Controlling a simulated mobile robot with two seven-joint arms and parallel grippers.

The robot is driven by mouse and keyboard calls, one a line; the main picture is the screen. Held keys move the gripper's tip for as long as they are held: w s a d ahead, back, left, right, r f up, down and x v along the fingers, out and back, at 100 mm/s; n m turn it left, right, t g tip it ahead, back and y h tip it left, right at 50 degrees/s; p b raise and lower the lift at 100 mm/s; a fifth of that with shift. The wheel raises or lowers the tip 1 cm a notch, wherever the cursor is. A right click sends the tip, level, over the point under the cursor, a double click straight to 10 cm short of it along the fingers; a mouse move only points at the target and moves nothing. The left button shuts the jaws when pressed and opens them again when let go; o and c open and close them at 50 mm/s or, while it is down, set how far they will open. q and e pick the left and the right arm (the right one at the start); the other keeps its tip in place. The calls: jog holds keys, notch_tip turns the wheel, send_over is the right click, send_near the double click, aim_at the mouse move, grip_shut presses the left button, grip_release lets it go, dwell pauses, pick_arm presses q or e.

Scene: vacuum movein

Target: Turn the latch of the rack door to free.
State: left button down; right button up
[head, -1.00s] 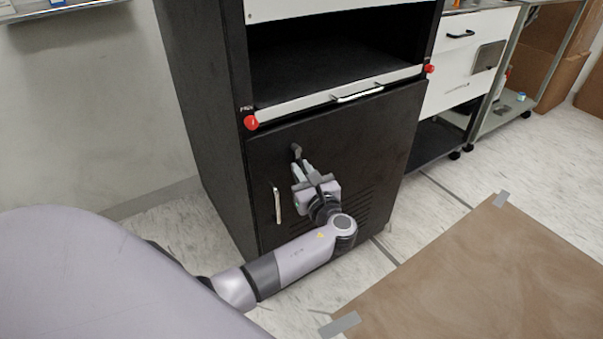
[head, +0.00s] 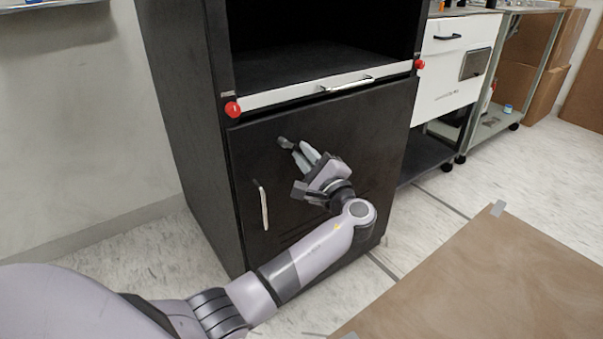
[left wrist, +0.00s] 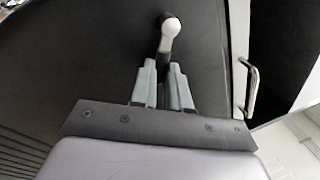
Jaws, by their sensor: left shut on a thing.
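The rack door (head: 250,165) is black and closed, in the lower part of the black rack. Its latch (head: 284,143) is a small grey lever near the door's upper left, slanting down to the right. My left gripper (head: 306,155) is shut on the latch's lower end, its body tilted on the door face. In the left wrist view the latch's rounded pivot end (left wrist: 171,25) shows beyond the fingertips (left wrist: 164,78), and its lever runs down between the fingers. The fingers hide the lever's gripped end. My right gripper is not in view.
A silver vertical handle (head: 262,204) is on the door, left of my gripper. Above the door is a white strip (head: 290,93) with a handle and red knobs (head: 233,109). The shelf above is open. A brown mat (head: 500,270) lies on the floor at right.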

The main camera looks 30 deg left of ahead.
pick_arm(q)
jog(key=n+b, duration=0.1)
jog(key=n, duration=0.1)
jog(key=r+n+g+b, duration=0.1)
jog(key=n+b, duration=0.1)
jog(key=w+n+y+b, duration=0.1)
jog(key=n, duration=0.1)
jog(key=shift+d+r, duration=0.2)
jog(key=shift+r, duration=0.1)
jog(key=shift+r+n+g+b, duration=0.55)
jog(key=shift+n+b, duration=0.1)
jog(key=shift+n, duration=0.55)
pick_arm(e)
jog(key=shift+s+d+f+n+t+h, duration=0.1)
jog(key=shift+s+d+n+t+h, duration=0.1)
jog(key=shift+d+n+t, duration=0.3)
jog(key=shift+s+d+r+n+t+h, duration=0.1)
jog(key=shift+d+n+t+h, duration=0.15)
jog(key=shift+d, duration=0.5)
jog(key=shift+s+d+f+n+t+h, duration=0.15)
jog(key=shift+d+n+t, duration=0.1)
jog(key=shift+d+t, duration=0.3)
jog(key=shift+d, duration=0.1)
pick_arm(q)
jog(key=c, duration=1.1)
grip_release()
jog(key=shift+d, duration=0.1)
